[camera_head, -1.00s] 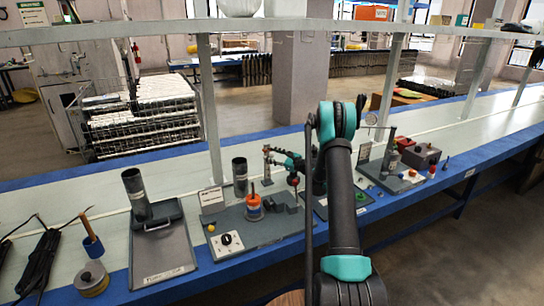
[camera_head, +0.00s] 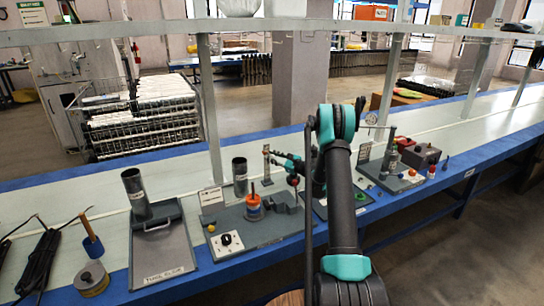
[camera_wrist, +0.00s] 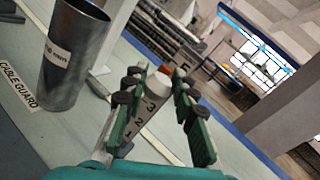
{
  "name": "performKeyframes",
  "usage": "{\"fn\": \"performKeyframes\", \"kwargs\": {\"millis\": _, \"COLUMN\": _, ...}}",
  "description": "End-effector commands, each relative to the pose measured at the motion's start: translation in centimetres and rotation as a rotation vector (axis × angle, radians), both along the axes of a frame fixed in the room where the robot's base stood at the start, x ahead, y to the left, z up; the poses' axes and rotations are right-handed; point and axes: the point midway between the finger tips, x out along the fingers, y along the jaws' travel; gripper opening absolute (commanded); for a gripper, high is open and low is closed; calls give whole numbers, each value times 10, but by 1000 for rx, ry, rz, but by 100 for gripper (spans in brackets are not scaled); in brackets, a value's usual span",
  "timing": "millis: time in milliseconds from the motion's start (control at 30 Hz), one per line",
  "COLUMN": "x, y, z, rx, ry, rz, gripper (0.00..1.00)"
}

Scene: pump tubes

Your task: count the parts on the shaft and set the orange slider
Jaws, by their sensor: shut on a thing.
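A short stack of orange and blue parts (camera_head: 254,207) stands on an upright shaft on the grey board; the layers are too small to count surely. A narrow upright scale post (camera_head: 266,168) stands behind it. In the wrist view the scale plate (camera_wrist: 141,121) shows the numbers 1, 2 and 3. The orange slider (camera_wrist: 165,69) shows small between the fingertips, with a pale part just below it. My gripper (camera_wrist: 158,78), also in the head view (camera_head: 276,156), is at the post and shut on the slider; the exact contact is partly hidden.
A grey tube (camera_head: 240,177) stands left of the post and shows large in the wrist view (camera_wrist: 72,60). A white dial plate (camera_head: 226,243) is at the board's front. A tray with a dark tube (camera_head: 160,262) lies farther left. My arm hides part of the board.

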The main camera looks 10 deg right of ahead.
Motion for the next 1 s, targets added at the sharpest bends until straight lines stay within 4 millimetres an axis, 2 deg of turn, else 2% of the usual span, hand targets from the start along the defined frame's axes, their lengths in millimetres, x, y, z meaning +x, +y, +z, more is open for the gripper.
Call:
{"fn": "performKeyframes", "kwargs": {"millis": 200, "x": -1, "y": 4, "z": -43, "rx": 0, "ry": 0, "rz": 9, "gripper": 0}}
{"fn": "performKeyframes", "kwargs": {"millis": 333, "x": -1, "y": 4, "z": -61, "rx": 0, "ry": 0, "rz": 9, "gripper": 0}}
{"fn": "performKeyframes", "kwargs": {"millis": 467, "x": -2, "y": 4, "z": -68, "rx": 0, "ry": 0, "rz": 9, "gripper": 0}}
{"fn": "performKeyframes", "kwargs": {"millis": 733, "x": -2, "y": 5, "z": -69, "rx": 1, "ry": 1, "rz": 11, "gripper": 0}}
{"fn": "performKeyframes", "kwargs": {"millis": 767, "x": -3, "y": 5, "z": -69, "rx": 1, "ry": 1, "rz": 11, "gripper": 28}}
{"fn": "performKeyframes", "kwargs": {"millis": 900, "x": -2, "y": 4, "z": -69, "rx": 0, "ry": 0, "rz": 9, "gripper": 45}}
{"fn": "performKeyframes", "kwargs": {"millis": 1000, "x": -2, "y": 3, "z": -69, "rx": 0, "ry": 0, "rz": 8, "gripper": 46}}
